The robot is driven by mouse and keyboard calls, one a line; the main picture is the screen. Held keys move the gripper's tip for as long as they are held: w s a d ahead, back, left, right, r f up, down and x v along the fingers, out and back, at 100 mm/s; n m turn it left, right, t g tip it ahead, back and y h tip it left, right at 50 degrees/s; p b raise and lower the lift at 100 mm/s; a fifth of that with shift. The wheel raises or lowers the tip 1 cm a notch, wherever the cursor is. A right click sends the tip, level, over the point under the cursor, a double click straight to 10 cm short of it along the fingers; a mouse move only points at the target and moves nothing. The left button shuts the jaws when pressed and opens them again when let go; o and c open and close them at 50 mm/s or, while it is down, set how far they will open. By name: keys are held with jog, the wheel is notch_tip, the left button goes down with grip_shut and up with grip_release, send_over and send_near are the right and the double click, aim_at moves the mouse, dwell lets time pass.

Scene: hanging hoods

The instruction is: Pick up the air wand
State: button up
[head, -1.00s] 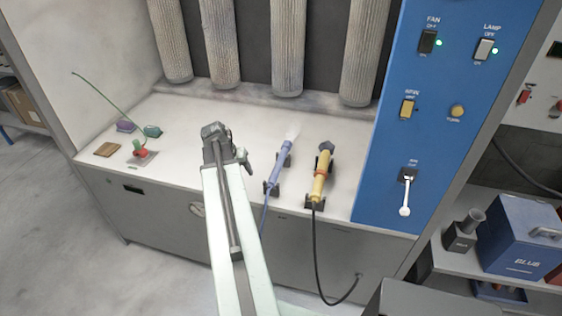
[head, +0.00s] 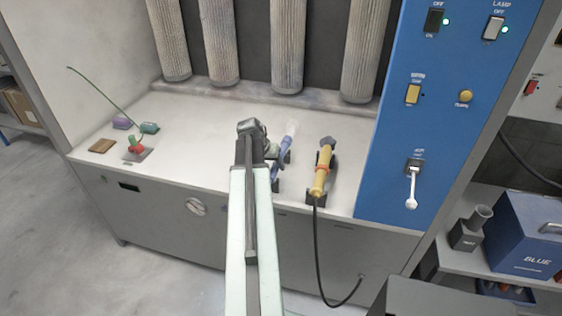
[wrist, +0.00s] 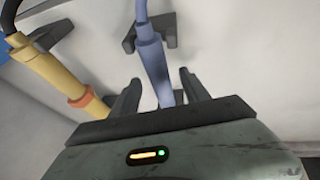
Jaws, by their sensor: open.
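Two wands rest in dark cradles on the bench; no label tells which is the air wand. The blue wand (head: 284,146) has a pale tip and is partly hidden behind my arm in the head view. The yellow wand (head: 322,172), with an orange collar and a black hose, lies to its right. My gripper (head: 272,152) is over the blue wand. In the wrist view my gripper (wrist: 159,78) is open, with the blue wand (wrist: 153,62) lying between the two fingers, not clamped. The yellow wand (wrist: 48,68) is outside the fingers, to the left.
A blue switch panel (head: 400,140) rises right of the yellow wand. Pale ribbed filter columns (head: 288,45) hang at the back. A small red-and-green item (head: 136,146) and a brown block (head: 102,146) sit at the bench's left. Open bench lies between them and my arm.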

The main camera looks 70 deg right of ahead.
jog(key=shift+x, duration=0.75)
jog(key=shift+a+r, duration=0.1)
jog(key=shift+r, duration=0.05)
grip_shut()
jog(key=shift+r, duration=0.1)
